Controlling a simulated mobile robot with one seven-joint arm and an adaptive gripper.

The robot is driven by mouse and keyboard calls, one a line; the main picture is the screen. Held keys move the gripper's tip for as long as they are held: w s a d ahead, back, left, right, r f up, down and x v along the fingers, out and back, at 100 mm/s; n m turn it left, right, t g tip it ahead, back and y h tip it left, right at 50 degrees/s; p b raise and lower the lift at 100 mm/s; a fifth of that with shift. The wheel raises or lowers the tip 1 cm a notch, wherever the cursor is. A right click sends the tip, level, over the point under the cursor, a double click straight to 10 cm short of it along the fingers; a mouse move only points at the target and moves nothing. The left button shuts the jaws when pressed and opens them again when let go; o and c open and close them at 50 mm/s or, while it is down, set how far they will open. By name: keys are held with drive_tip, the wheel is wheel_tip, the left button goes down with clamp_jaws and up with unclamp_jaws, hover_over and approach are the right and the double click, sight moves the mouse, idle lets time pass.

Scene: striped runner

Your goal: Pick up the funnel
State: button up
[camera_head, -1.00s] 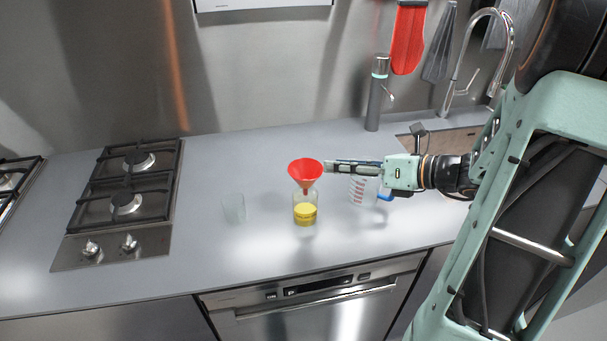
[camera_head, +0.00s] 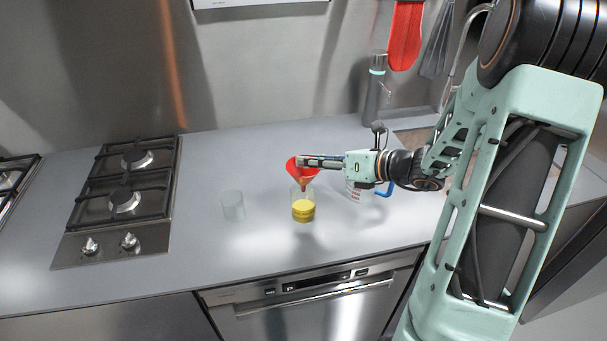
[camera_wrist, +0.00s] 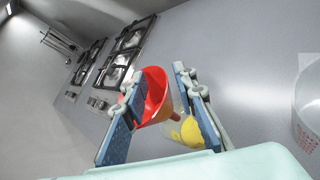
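The red funnel (camera_head: 304,175) stands with its spout down in the mouth of a clear jar with yellow contents (camera_head: 303,211) on the grey counter. My gripper (camera_head: 303,161) reaches in from the right, with its fingers at the funnel's cone. In the wrist view the funnel (camera_wrist: 155,92) lies between the two spread fingers of my gripper (camera_wrist: 160,78). The left finger covers part of the red rim. The right finger stands beside the cone, and I cannot tell whether either touches it. The yellow contents (camera_wrist: 191,131) show past the right finger.
A clear glass (camera_head: 233,206) stands to the left of the jar. A measuring cup (camera_head: 355,193) with a blue handle stands to the right, partly under my gripper. A gas hob (camera_head: 122,205) is at the left. The counter in front of the jar is clear.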

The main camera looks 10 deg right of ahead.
clamp_jaws()
